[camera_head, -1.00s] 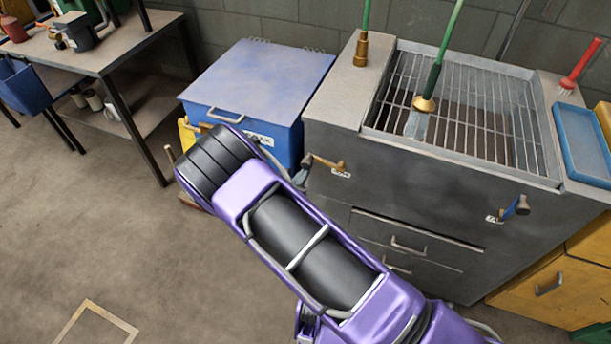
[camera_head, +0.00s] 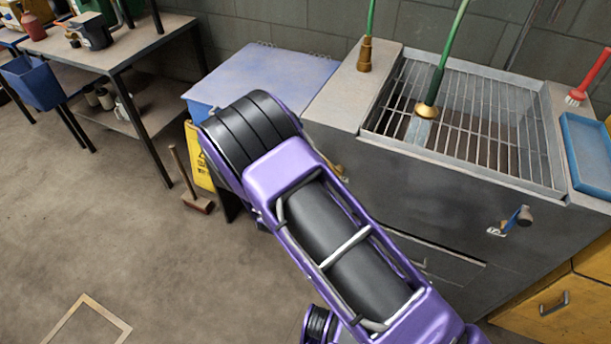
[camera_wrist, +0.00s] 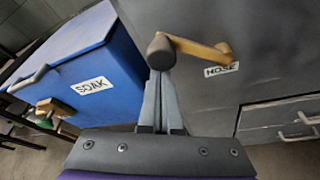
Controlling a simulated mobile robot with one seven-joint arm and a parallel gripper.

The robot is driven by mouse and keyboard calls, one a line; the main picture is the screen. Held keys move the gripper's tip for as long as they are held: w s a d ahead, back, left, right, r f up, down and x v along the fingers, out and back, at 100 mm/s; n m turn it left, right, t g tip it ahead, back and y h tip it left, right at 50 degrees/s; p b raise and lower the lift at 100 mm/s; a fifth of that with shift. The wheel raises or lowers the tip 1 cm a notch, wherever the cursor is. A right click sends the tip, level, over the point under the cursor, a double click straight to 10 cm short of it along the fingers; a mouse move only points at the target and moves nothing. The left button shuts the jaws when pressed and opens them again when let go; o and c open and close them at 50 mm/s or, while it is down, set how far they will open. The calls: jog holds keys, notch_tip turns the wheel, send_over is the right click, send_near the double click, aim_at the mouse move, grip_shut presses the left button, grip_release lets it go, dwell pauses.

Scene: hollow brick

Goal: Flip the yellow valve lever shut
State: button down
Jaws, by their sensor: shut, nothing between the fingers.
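The yellow valve lever (camera_wrist: 200,50) is on the front of the grey sink unit, above a HOSE label (camera_wrist: 221,69) in the wrist view. It lies roughly level, running left from its bent right end to a dark round knob (camera_wrist: 160,51). In the head view my arm hides most of the lever (camera_head: 338,168). My gripper (camera_wrist: 160,76) is shut and empty, its fingertips just below the knob in the wrist view. I cannot tell whether they touch it. The head view does not show the fingers.
A blue SOAK bin (camera_wrist: 85,65) stands close on the left, with a brass-coloured fitting (camera_wrist: 47,106) on its front. A blue-handled lever (camera_head: 518,219) is further right on the sink unit. The floor at left is mostly clear.

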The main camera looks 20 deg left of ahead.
jog(key=d+r+m+b, duration=0.1)
jog(key=d+r+b, duration=0.3)
jog(key=d+r, duration=0.1)
jog(key=shift+s+d+y+b, duration=0.25)
jog(key=shift+d+y+b, duration=0.15)
jog(key=shift+d, duration=0.5)
dwell(0.4)
jog(key=shift+a, duration=0.1)
jog(key=s+a, duration=0.2)
jog(key=s, duration=0.7)
jog(key=shift+s+b, duration=0.25)
jog(key=shift+b, duration=0.2)
